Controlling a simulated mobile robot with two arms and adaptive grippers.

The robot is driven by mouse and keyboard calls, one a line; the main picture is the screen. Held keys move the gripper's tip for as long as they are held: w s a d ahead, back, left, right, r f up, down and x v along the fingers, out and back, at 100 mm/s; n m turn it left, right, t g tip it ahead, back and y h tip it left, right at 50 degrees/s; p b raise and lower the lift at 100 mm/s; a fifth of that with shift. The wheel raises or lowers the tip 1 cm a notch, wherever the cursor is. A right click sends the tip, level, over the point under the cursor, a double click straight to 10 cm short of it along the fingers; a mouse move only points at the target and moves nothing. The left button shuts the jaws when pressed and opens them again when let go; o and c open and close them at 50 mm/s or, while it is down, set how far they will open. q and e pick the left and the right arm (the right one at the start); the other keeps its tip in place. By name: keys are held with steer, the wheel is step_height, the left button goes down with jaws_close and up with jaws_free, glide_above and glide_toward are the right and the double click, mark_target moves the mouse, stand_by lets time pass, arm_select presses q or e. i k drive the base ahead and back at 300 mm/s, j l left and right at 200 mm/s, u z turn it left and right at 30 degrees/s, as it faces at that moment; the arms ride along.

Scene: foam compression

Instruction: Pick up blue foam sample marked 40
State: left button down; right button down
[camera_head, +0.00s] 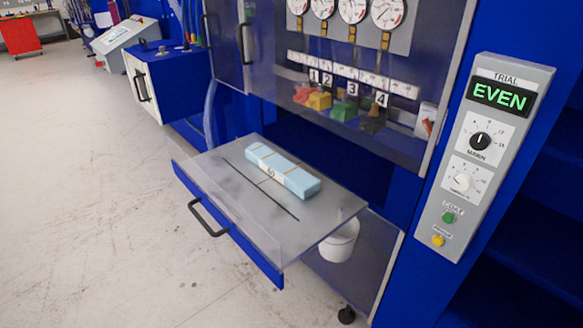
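The light blue foam sample (295,179) is a long flat block with a label that looks like 40 on its near side and thin tan marks across its top. It lies on the grey top of a pulled-out drawer tray (227,190), towards the tray's back right half. Neither my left gripper nor my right gripper shows in the head view.
The drawer has a dark handle (207,218) on its blue front. A control panel (486,150) reading EVEN stands at the right. A glass-fronted cabinet with gauges (352,11) rises behind the tray. A white bucket (340,241) sits below. The floor at left is clear.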

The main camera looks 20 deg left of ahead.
mark_target(304, 185)
steer(key=i+j+z, duration=0.1)
steer(key=j, duration=0.25)
steer(key=i+j+z, duration=0.1)
steer(key=j, duration=0.3)
steer(key=i+j+z, duration=0.15)
steer(key=j, duration=0.25)
steer(key=i+j+z, duration=0.1)
steer(key=i+j, duration=0.15)
steer(key=j, duration=0.15)
